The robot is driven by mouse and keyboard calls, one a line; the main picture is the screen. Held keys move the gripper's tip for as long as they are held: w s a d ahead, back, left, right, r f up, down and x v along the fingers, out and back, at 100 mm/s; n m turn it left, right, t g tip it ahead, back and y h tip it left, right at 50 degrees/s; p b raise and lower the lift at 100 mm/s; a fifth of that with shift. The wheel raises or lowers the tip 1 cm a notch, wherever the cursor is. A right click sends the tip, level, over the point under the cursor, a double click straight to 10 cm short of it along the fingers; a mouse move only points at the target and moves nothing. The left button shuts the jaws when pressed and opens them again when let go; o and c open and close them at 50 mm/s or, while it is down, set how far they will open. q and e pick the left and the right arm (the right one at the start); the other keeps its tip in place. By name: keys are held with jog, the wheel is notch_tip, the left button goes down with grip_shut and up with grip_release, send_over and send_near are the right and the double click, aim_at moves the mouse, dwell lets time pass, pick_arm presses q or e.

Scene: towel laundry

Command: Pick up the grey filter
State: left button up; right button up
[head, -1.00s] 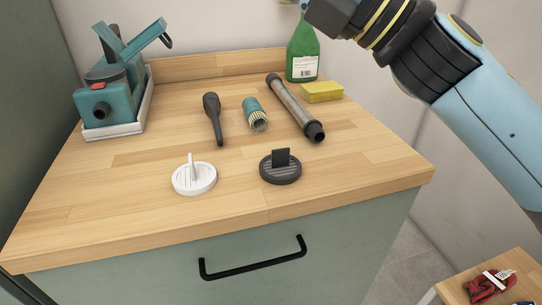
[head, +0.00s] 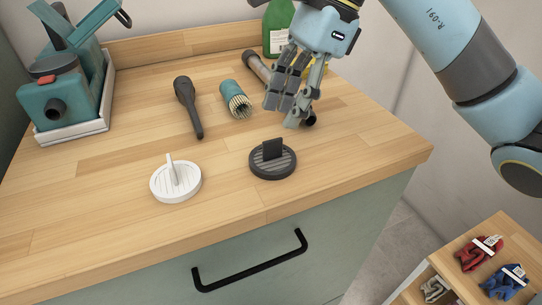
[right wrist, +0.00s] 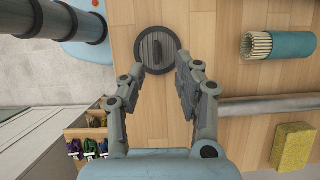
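The grey filter (head: 273,164) is a dark round ribbed disc with an upright tab, lying flat on the wooden counter near its front edge. In the right wrist view the grey filter (right wrist: 158,50) is straight ahead, just beyond the fingertips. My right gripper (head: 283,114) is above the counter, behind and a little right of the filter in the head view. In the right wrist view my right gripper (right wrist: 158,68) is open with nothing between its fingers. A white filter (head: 175,181) of similar shape lies to the left. My left gripper is not in view.
A dark-handled tool (head: 188,106), a teal brush (head: 236,99) and a grey tube (head: 257,65) lie behind the filters. A teal machine (head: 62,95) stands at the back left. A yellow sponge (right wrist: 292,147) is near the tube. The counter's front (head: 226,217) is clear.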

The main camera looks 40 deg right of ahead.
aim_at(273, 140)
jog(key=x, duration=0.6)
jog(key=shift+s+a, duration=0.2)
jog(key=shift+a, duration=0.05)
grip_shut()
